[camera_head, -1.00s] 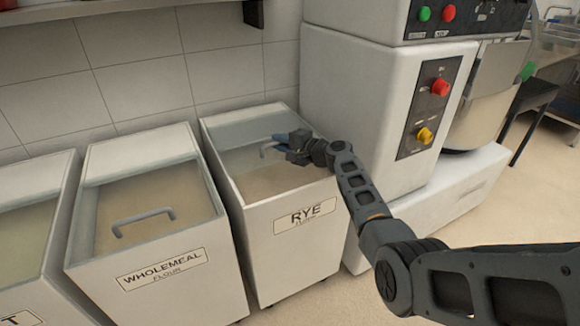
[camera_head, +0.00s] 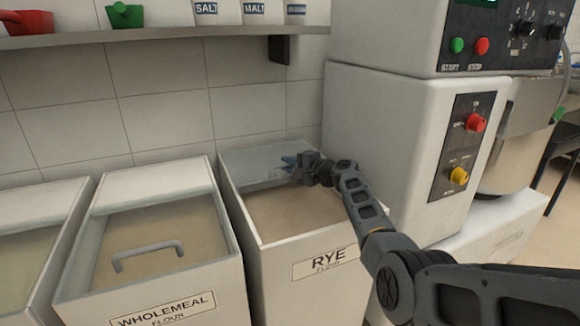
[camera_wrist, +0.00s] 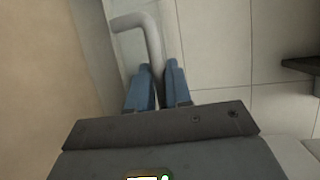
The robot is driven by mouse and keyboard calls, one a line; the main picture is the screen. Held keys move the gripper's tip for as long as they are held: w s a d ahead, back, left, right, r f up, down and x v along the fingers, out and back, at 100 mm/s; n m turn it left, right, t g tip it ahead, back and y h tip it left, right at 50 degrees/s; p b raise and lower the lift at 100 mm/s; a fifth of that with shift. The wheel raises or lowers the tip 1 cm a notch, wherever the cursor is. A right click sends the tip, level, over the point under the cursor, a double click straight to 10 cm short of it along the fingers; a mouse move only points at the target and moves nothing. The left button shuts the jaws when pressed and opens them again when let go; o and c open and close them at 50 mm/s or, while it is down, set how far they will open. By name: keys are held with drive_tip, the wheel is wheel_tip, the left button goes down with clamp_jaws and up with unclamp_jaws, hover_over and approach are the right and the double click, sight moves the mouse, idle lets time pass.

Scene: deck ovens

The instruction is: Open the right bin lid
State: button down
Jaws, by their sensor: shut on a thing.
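The right bin (camera_head: 300,290) is a white flour bin labelled RYE. Its clear lid (camera_head: 252,168) appears raised toward the back, and beige flour shows in the front part. My gripper (camera_head: 291,164) is at the back of the bin opening. In the wrist view my gripper (camera_wrist: 158,70) is shut on the grey bent lid handle (camera_wrist: 151,36), with blue fingers on both sides of its bar. The handle is mostly hidden in the head view. The lid's exact angle is hard to tell.
The wholemeal bin (camera_head: 165,290) stands to the left with its lid handle (camera_head: 147,254) lying flat. A white mixer (camera_head: 385,150) stands close on the right. A tiled wall and a shelf (camera_head: 150,36) with scoops and containers are behind.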

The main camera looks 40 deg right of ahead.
drive_tip(key=c, duration=1.4)
unclamp_jaws()
drive_tip(key=p+v, duration=0.2)
drive_tip(key=v, duration=0.6)
drive_tip(key=shift+p, duration=0.35)
drive_tip(key=shift+f, duration=0.1)
